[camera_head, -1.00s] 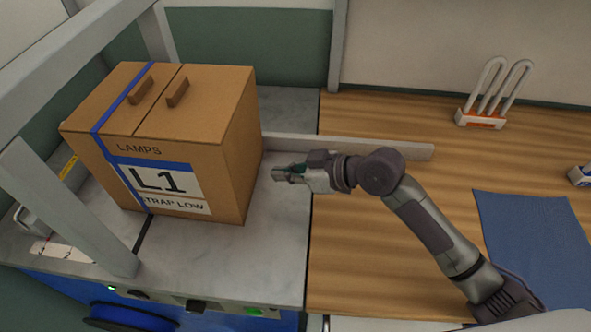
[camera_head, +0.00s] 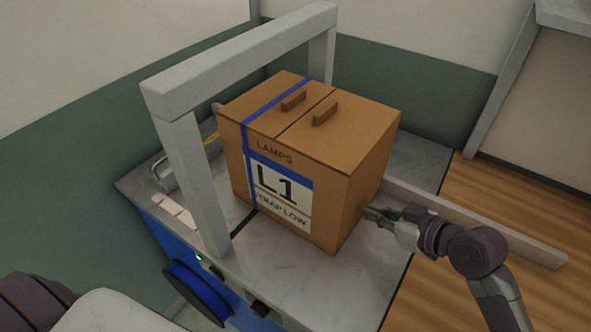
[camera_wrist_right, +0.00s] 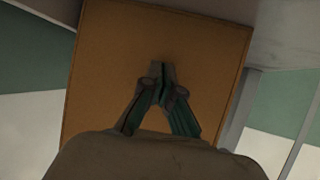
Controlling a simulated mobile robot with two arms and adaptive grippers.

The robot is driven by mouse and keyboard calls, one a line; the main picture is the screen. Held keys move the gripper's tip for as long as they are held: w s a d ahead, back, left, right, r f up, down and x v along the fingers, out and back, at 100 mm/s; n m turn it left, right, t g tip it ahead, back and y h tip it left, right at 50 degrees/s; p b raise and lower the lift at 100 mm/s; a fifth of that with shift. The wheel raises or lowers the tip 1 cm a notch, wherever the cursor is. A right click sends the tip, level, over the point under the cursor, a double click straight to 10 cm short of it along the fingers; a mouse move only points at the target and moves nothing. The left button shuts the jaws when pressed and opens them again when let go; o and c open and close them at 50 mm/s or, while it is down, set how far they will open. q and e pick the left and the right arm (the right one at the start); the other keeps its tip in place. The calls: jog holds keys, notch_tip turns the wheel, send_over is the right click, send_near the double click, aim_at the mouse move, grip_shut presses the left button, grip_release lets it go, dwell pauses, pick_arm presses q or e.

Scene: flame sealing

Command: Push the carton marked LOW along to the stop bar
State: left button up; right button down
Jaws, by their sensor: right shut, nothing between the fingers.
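The brown carton (camera_head: 345,200), marked LAMPS, L1 and STRAP LOW, stands upright on a grey worktop beside a grey arch. A blue strap (camera_head: 278,100) runs over its top and down its front. My right gripper (camera_head: 369,213) is shut and empty, its tips at the carton's right side, touching or nearly so. In the right wrist view the shut fingertips (camera_wrist_right: 162,70) point at the plain carton face (camera_wrist_right: 205,50). A long grey bar (camera_head: 500,228) runs behind the carton to the right; I cannot tell if it is the stop bar. My left gripper is out of view.
The grey arch (camera_head: 195,180) rises at the carton's left, with posts in front and behind. A blue reel (camera_head: 197,290) and control knobs are on the machine's front. The grey worktop (camera_head: 350,290) is bare in front of the carton; a wooden table lies at right.

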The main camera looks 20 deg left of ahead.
jog(key=shift+w+a+p, duration=0.15)
jog(key=shift+w+a, duration=0.1)
jog(key=shift+a, duration=0.85)
jog(key=shift+w+a+p, duration=0.1)
jog(key=shift+w+a, duration=0.1)
jog(key=shift+a, duration=0.85)
jog(key=shift+w+a+p, duration=0.15)
jog(key=shift+w+a, duration=0.1)
jog(key=shift+a, duration=0.85)
jog(key=shift+w+a, duration=0.3)
jog(key=shift+a, duration=1.05)
jog(key=shift+w+a, duration=0.35)
jog(key=shift+a, duration=0.95)
jog(key=shift+w+a, duration=0.3)
jog(key=shift+a, duration=1.05)
jog(key=shift+s+d+p, duration=0.2)
jog(key=shift+d+p, duration=0.05)
jog(key=shift+d, duration=0.7)
jog(key=shift+s+d+p, duration=0.15)
jog(key=shift+d+p, duration=0.1)
jog(key=shift+d, duration=0.65)
jog(key=shift+s+d, duration=0.25)
jog(key=shift+d, duration=0.9)
jog(key=shift+r+p, duration=0.1)
jog(key=shift+p, duration=0.2)
